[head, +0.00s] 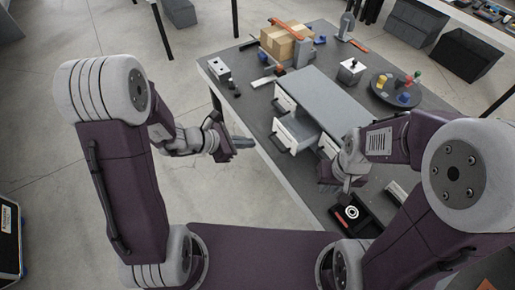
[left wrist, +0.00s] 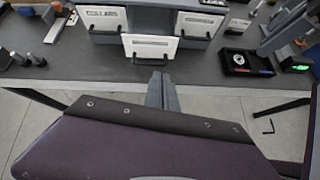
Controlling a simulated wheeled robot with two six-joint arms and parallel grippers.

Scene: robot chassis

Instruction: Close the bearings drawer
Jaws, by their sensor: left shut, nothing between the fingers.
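A grey drawer cabinet (head: 325,100) stands on the dark workbench, with white-fronted drawers facing my left gripper. The middle drawer (head: 293,133) is pulled out; its white front (left wrist: 151,47) shows in the left wrist view, but its label is too small to read. The left drawer (left wrist: 102,20) reads COLLARS and sits further back, as does the right drawer (left wrist: 197,27). My left gripper (head: 243,143) is shut and empty, in front of the middle drawer and apart from it. My right gripper (head: 347,184) is over the bench front at right; its fingers are unclear.
A black tray (head: 352,212) with a white ring lies on the bench, right of the cabinet. A round dark tray (head: 397,91) with coloured pieces and a cardboard box (head: 287,41) stand behind.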

